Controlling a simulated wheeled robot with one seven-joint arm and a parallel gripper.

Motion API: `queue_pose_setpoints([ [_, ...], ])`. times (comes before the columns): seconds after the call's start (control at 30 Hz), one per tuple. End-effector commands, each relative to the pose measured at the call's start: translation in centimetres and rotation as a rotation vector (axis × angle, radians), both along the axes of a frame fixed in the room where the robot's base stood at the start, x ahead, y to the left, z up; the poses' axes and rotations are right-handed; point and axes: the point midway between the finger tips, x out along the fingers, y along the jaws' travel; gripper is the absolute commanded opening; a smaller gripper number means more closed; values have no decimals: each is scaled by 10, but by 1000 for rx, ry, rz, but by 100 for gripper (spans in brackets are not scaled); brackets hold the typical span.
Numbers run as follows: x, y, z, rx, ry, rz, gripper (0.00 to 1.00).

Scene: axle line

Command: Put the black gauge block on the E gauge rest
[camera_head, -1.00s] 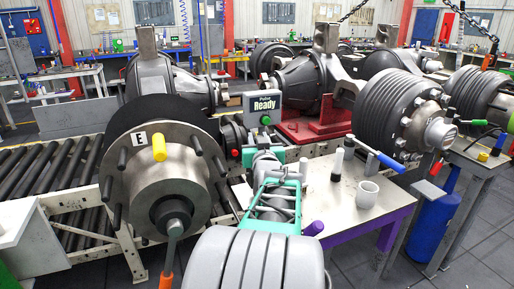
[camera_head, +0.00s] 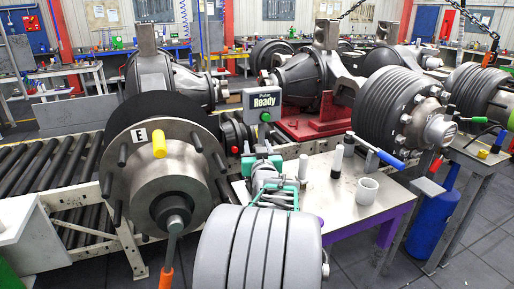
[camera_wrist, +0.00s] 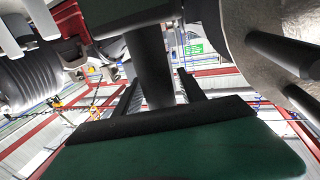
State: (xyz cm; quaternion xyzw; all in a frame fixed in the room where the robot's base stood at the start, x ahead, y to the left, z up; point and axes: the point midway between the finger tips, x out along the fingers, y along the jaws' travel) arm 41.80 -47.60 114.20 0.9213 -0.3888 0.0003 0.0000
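The E card (camera_head: 140,136) is on the large wheel hub (camera_head: 170,178) at left in the head view. A yellow cap (camera_head: 159,145) sits just right of the card. I cannot make out a separate E gauge rest. My teal arm reaches away from me, right of this hub; its fingers are hard to make out there. In the wrist view, two dark fingers of my gripper (camera_wrist: 158,94) flank a dark upright cylinder (camera_wrist: 150,65). I cannot tell whether they touch it, or whether it is the black gauge block. Hub studs show at right there.
A metal table (camera_head: 335,195) with a white cup (camera_head: 367,190) and small dark-and-white cylinders (camera_head: 337,162) stands right of my arm. A "Ready" display (camera_head: 262,103) stands behind the arm. A ribbed drum (camera_head: 390,112) is at right. A roller conveyor (camera_head: 45,165) runs at left.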

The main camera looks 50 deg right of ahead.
Motion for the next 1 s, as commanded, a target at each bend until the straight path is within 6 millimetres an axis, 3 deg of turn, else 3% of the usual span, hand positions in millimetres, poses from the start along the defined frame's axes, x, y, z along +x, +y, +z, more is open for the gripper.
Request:
queue_pose_setpoints([
  [0.37,-2,1,4,0,0,-1,51],
  [0.8,-72,71,2,-4,-1,-4,51],
  [1.0,-84,85,3,-1,0,-1,51],
])
